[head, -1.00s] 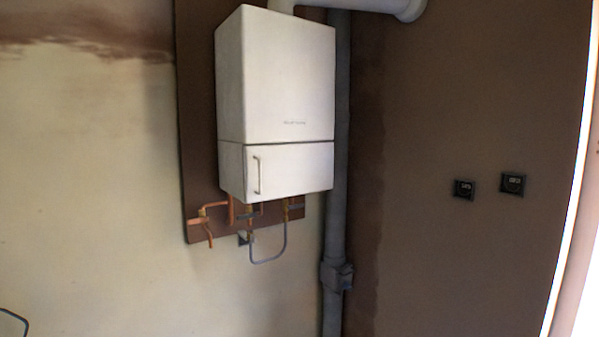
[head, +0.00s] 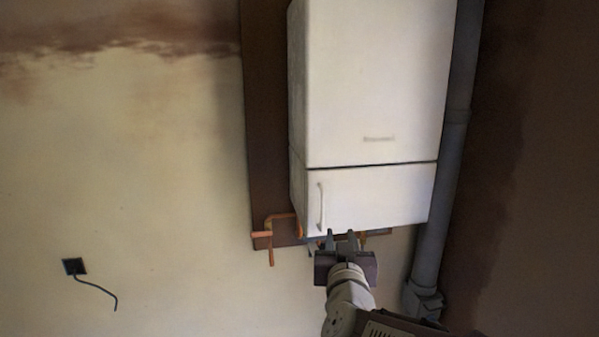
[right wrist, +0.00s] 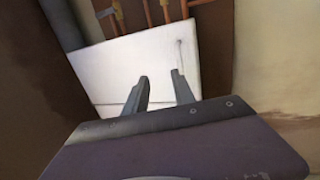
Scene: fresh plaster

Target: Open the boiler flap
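The white boiler (head: 375,85) hangs on the wall. Its flap (head: 385,195) is the lower front panel and looks closed, with a thin dark seam above it. A slim upright handle (head: 321,205) is at the flap's left side. My right gripper (head: 341,238) is open and empty, just below the handle in the head view; I cannot tell how far in front of the flap it is. In the right wrist view the fingers (right wrist: 157,85) stand apart before the white flap (right wrist: 125,72), and the handle (right wrist: 181,52) shows above the fingertips. My left gripper is not in view.
Copper pipes (head: 270,240) stick out below the boiler at its left. A grey vertical pipe (head: 446,170) runs along its right side. A socket (head: 74,266) with a loose cable is on the left wall.

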